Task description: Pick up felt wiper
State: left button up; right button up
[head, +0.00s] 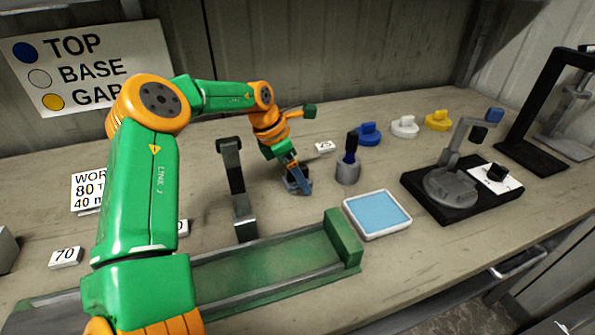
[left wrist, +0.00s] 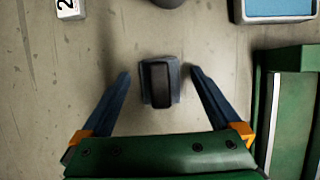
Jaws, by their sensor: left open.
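The felt wiper appears to be the small grey block with a black handle (left wrist: 159,84), standing on the bench in the left wrist view. In the head view the grey block (head: 291,188) is partly hidden by my left gripper (head: 300,180). My left gripper is open, and it also shows in the left wrist view (left wrist: 160,75). Its two dark blue fingers lie one on each side of the block, with a gap on both sides. My right gripper is in neither view.
A grey pot with a dark blue handle (head: 348,172) stands right of the gripper. A light blue pad in a white tray (head: 384,232) and a green trough (head: 344,240) lie nearer. A dark upright bracket (head: 238,188) stands to the left. A black-based fixture (head: 430,205) is further right.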

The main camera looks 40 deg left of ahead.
pick_arm(q)
jog(key=c, duration=1.5)
jog(key=shift+o, duration=0.2)
notch_tip(320, 180, up, 10)
jog(key=shift+r+p, duration=0.1)
jog(key=shift+p, duration=0.25)
